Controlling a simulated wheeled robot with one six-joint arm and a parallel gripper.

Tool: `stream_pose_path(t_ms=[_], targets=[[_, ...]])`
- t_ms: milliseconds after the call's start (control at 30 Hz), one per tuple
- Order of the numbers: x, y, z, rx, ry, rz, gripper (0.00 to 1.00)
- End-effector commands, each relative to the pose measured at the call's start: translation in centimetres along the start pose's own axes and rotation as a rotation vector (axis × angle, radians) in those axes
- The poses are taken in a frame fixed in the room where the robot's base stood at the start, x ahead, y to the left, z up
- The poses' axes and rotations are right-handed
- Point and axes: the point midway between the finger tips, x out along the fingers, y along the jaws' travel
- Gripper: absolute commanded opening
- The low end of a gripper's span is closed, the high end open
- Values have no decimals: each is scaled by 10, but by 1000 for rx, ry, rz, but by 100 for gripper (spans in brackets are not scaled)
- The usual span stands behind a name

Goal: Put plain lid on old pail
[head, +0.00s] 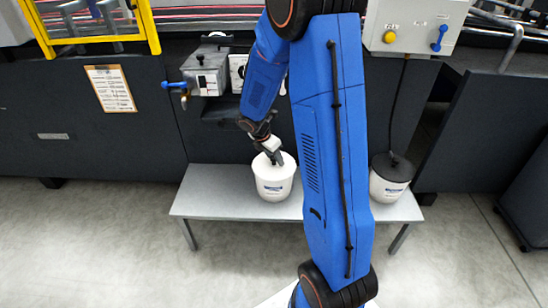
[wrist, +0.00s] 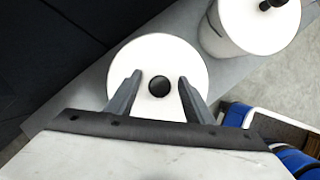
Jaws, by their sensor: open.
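A white pail (head: 273,185) with a small label stands upright on the grey bench, left of my arm in the head view. A round white lid (wrist: 135,60) with a dark knob (wrist: 159,86) lies under my gripper in the wrist view; it appears to be on that pail. My gripper (wrist: 155,78) is open, its fingers on either side of the knob with gaps showing. It also shows in the head view (head: 276,158) at the pail's top. A second white pail (wrist: 222,36) has a white top with a dark knob. I cannot tell which pail is old.
A pail with a dark top (head: 386,188) stands at the bench's right end, a black cable above it. The grey bench (head: 215,205) is bare at its left. Dark machine panels (head: 70,130) with a valve box (head: 207,72) rise behind. My arm hides the bench's middle.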

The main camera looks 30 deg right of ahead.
Motion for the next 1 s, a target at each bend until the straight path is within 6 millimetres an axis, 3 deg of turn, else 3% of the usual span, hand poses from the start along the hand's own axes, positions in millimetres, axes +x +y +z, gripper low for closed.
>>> stream_pose_path(t_ms=[267, 1000], targets=[[-19, 1, 0, 1, -2, 4, 47], [-155, 1, 0, 0, 0, 3, 47]])
